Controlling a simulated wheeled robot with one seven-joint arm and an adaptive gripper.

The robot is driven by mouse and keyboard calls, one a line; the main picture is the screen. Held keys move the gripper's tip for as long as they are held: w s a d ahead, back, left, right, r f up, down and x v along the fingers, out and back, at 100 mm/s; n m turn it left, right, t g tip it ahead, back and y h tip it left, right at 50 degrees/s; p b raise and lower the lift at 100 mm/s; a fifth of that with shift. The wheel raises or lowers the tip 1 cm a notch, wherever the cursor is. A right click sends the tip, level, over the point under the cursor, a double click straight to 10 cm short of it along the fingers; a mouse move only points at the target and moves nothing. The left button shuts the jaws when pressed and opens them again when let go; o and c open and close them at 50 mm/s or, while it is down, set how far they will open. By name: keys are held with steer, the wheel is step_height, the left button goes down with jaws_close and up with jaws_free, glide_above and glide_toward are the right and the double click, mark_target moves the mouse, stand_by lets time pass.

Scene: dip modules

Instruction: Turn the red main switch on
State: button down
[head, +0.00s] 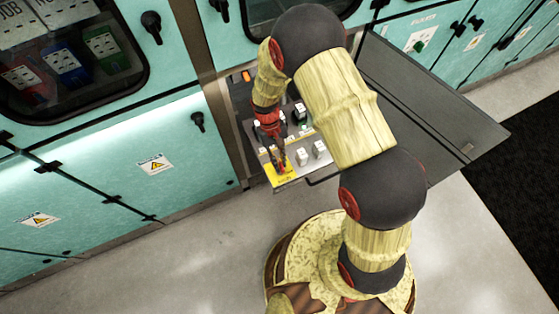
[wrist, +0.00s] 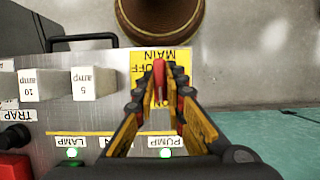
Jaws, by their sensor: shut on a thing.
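The red main switch (wrist: 159,72) is a narrow red handle on a yellow label plate (wrist: 140,60) at the edge of a metal control panel. The plate reads MAIN, OFF and ON, upside down in the wrist view. My gripper (wrist: 159,82) is shut on the red switch, its yellow and black fingers on both sides of it. In the head view my gripper (head: 278,161) reaches down onto the yellow plate (head: 286,180). The fingers hide part of the switch and lettering, so I cannot tell its exact setting.
The panel (wrist: 100,112) carries white 10 amp (wrist: 42,86) and 5 amp (wrist: 93,83) blocks and a red part (wrist: 14,166). An open dark door (head: 425,110) stands right of the panel.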

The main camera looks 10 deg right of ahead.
stand_by(0.4)
steer(key=c, duration=1.8)
jaws_free()
steer(key=shift+c, duration=0.2)
steer(key=shift+r, duration=0.1)
steer(key=v, duration=1.2)
steer(key=shift+w, duration=0.1)
